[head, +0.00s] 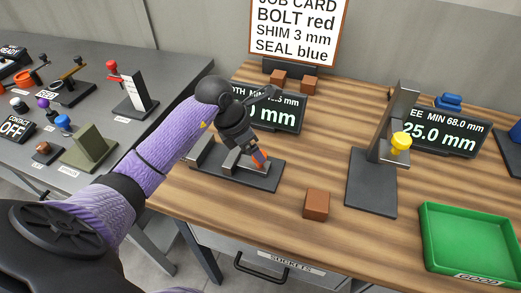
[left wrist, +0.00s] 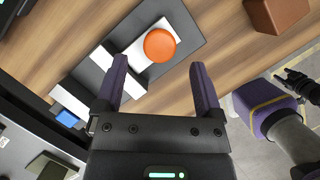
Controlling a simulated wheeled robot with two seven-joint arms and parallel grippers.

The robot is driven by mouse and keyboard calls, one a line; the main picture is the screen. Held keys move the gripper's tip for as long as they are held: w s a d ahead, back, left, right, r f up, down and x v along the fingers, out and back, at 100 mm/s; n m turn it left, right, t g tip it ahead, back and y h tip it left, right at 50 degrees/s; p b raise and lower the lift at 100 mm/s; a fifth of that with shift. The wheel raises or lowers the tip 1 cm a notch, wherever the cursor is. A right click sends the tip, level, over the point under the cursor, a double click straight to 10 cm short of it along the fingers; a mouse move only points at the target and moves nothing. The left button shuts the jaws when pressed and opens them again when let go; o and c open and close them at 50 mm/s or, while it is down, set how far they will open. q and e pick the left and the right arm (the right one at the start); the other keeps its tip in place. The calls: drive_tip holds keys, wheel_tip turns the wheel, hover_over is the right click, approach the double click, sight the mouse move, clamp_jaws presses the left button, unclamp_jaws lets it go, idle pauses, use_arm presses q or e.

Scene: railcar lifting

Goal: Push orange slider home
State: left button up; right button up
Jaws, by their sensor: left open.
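The orange slider knob (head: 261,160) sits on a light metal rail on a dark fixture plate (head: 262,181) at the left of the wooden bench. In the left wrist view, the orange knob (left wrist: 159,45) appears round, just beyond my fingertips and between their lines. My left gripper (head: 248,150) is over the fixture, partly hiding it; its two purple fingers (left wrist: 160,75) are apart with nothing between them. Light blocks (left wrist: 70,95) stand at the other end of the rail. A purple and black part of what seems my right arm (left wrist: 290,100) shows at the right edge; its jaws are unclear.
A depth display (head: 282,113) stands behind the fixture. A brown block (head: 316,204) lies to its right, then a gauge stand (head: 372,180) with a yellow knob (head: 401,141) and a green tray (head: 470,255). A grey side table (head: 75,90) holds several other parts.

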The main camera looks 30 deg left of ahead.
sight(249, 159)
use_arm(q)
drive_tip(key=x, duration=0.3)
drive_tip(key=shift+w+f, duration=0.15)
drive_tip(key=shift+f, duration=0.15)
drive_tip(key=shift+c, duration=0.3)
clamp_jaws()
